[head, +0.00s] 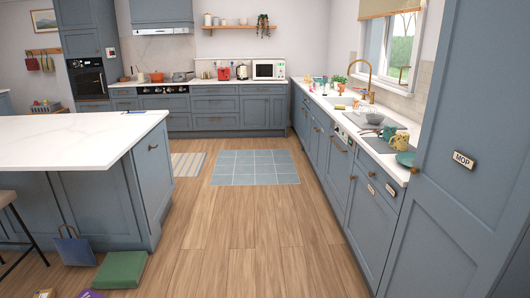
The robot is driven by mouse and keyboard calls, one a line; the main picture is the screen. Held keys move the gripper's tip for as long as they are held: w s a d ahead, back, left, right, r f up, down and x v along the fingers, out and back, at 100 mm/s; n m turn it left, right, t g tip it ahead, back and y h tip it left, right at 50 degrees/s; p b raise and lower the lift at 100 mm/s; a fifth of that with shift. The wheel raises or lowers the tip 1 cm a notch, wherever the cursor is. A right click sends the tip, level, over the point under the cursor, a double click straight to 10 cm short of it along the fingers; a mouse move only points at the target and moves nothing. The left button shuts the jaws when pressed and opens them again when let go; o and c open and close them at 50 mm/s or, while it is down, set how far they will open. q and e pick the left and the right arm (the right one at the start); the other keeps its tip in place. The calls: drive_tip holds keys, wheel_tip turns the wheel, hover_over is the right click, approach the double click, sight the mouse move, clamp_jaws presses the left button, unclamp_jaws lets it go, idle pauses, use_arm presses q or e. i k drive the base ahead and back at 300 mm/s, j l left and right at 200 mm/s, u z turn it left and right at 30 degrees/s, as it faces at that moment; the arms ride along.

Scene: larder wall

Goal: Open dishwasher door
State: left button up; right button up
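A blue-grey front (338,178) in the right-hand counter run looks like the dishwasher door. It has a pale control strip (342,132) along its top and a brass handle (340,147) just below. The door looks shut, flush with the cabinets beside it, and I see it at a steep angle. Neither of my grippers is in view.
A kitchen island (75,145) stands on the left. A green box (120,270) and a blue bag (74,246) are on the floor beside it. A tiled mat (255,167) lies further back. The wooden floor (245,235) before the right-hand counter is clear. A tall cupboard (455,190) stands at the near right.

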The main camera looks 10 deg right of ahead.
sight(340, 158)
drive_tip(key=i+z, duration=0.2)
drive_tip(key=i, duration=2.35)
